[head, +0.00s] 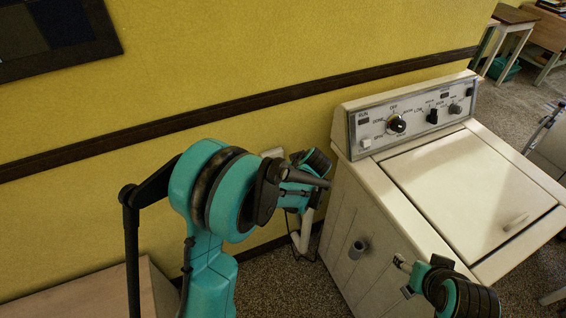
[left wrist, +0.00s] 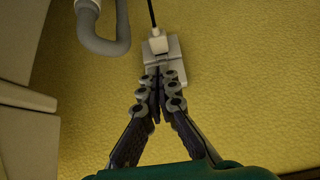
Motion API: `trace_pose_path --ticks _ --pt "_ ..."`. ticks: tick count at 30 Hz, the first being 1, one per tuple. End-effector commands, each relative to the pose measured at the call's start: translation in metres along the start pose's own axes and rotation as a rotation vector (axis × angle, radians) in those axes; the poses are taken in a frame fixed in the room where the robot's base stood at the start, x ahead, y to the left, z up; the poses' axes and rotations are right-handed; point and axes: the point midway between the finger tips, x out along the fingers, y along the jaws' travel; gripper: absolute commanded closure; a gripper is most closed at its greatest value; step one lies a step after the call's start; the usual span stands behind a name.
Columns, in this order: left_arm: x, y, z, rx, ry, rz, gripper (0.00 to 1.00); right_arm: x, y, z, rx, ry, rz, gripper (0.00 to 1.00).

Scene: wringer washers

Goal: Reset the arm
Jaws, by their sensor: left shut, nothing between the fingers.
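My left arm (head: 207,240) is teal and black and reaches toward the yellow wall left of the washer. In the head view its gripper fingers are hidden behind my own arm. In the left wrist view my left gripper (left wrist: 162,82) is shut and empty. Its tips overlap a pale wall outlet with a white plug (left wrist: 158,44) and a dark cord; I cannot tell whether they touch. My right gripper (head: 404,276) is at the lower right of the head view, in front of the washer's side. I cannot tell whether it is open.
A cream washer (head: 345,215) with a closed lid (head: 470,190) and a knobbed control panel (head: 415,115) stands against the wall. A grey hose (left wrist: 100,45) hangs left of the plug in the wrist view. A wooden surface (head: 85,295) is at the lower left.

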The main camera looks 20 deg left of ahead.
Motion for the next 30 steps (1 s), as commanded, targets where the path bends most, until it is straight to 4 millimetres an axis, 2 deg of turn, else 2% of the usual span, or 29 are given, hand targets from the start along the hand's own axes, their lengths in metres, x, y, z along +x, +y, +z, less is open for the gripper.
trace_pose_path --ticks 6,23,26,30 --pt "-0.013 0.000 0.010 0.000 0.000 0.001 1.00 -0.003 0.000 -0.002 0.000 0.000 0.000 0.38" --pt "-0.015 -0.001 0.010 0.002 -0.001 0.002 1.00 -0.003 0.000 -0.002 0.000 0.000 0.000 0.38" --pt "-0.025 -0.006 0.008 0.024 -0.011 0.013 1.00 -0.003 0.000 -0.002 0.000 0.000 0.000 0.38" --pt "-0.059 -0.025 0.005 0.106 -0.047 0.062 1.00 -0.002 0.000 -0.001 0.000 0.000 0.000 0.38"
